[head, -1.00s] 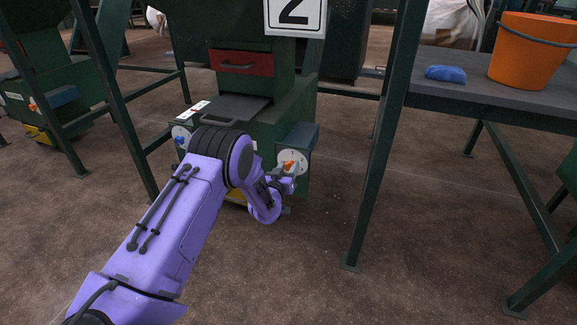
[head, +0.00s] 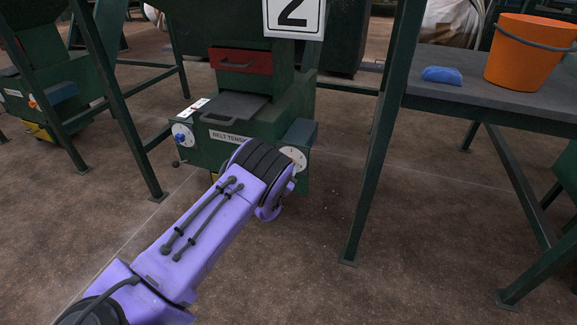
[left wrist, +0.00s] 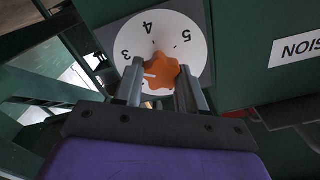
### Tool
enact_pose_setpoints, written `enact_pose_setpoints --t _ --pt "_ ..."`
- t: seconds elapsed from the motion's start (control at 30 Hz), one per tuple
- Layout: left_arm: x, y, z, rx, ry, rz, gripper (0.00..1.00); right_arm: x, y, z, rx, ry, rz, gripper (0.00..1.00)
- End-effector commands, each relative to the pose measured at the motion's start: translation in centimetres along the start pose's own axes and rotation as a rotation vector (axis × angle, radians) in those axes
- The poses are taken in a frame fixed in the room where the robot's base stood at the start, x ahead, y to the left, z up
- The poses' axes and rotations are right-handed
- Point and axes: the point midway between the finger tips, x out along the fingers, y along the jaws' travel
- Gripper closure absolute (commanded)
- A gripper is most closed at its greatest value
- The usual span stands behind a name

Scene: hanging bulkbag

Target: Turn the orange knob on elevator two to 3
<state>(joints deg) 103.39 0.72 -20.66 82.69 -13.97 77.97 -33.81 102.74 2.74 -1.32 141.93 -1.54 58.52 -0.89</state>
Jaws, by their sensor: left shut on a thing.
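The elevator marked with a "2" sign (head: 293,14) stands ahead, and its right white dial (head: 294,157) is partly hidden by my left arm. In the left wrist view the dial (left wrist: 180,30) shows the numbers 3, 4 and 5. The orange knob (left wrist: 160,72) sits at its centre, with a white mark on its left side, below the 3. My left gripper (left wrist: 159,90) is shut on the knob, one finger on each side. In the head view the knob and fingers are hidden behind my arm. My right gripper is not in view.
A blue knob on another white dial (head: 182,135) is on the left of the same machine, below a red drawer (head: 241,60). A green frame post (head: 372,140) stands to the right. An orange bucket (head: 530,50) and blue cloth (head: 444,74) rest on a table.

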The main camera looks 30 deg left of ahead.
Motion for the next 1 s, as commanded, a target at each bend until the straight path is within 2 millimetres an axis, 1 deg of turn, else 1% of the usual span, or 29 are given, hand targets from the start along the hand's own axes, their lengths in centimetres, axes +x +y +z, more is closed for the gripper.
enact_pose_setpoints --t 0.53,0.57,0.6,0.63,0.9,1.0 --pt "-0.11 0.14 0.20 0.027 -0.005 0.003 0.90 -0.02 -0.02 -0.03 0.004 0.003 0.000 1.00" --pt "-0.11 0.14 0.20 0.027 -0.005 0.003 0.56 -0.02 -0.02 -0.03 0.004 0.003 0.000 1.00" --pt "-0.11 0.14 0.20 0.027 -0.005 0.003 0.43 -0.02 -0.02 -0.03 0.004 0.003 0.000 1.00" --pt "-0.10 0.13 0.19 0.027 -0.004 0.003 0.34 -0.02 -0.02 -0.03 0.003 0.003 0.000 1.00" --pt "-0.07 0.07 0.06 0.026 -0.002 0.001 0.34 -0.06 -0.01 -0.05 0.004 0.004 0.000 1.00" --pt "-0.79 0.06 -0.11 0.026 -0.003 0.003 0.34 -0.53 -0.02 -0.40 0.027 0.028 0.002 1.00"
